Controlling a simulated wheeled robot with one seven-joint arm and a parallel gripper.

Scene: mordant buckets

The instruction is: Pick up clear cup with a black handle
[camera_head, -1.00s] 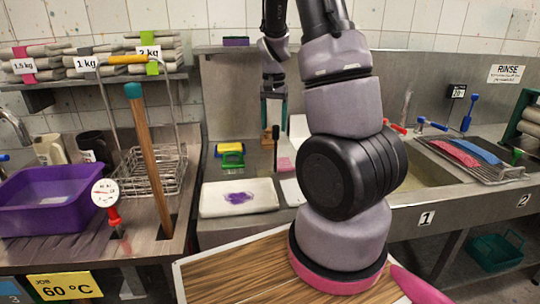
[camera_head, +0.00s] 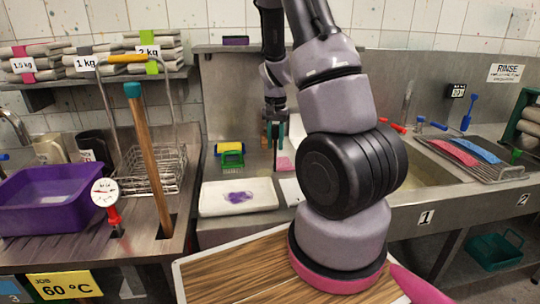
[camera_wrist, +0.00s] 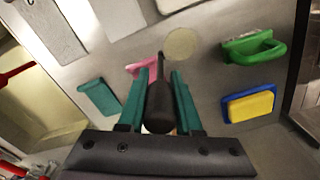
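A slim upright black handle (camera_head: 276,147) stands on the steel counter beside the back panel. In the wrist view the black handle (camera_wrist: 159,106) is between the two teal fingers of my gripper (camera_wrist: 161,78), its thin end pointing away. The fingers look open around it, with a narrow gap visible near the tips. My gripper (camera_head: 275,126) points down at the handle in the head view. A pale round shape (camera_wrist: 182,44) shows beyond the thin end; I cannot tell whether it is the clear cup. No clear cup walls can be made out.
A green-handled block (camera_wrist: 254,47) and a yellow-and-blue sponge (camera_wrist: 250,104) are on the right in the wrist view. A pink piece (camera_head: 284,163) lies close to the handle. A white tray (camera_head: 210,203) is in front. The sink is to the right.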

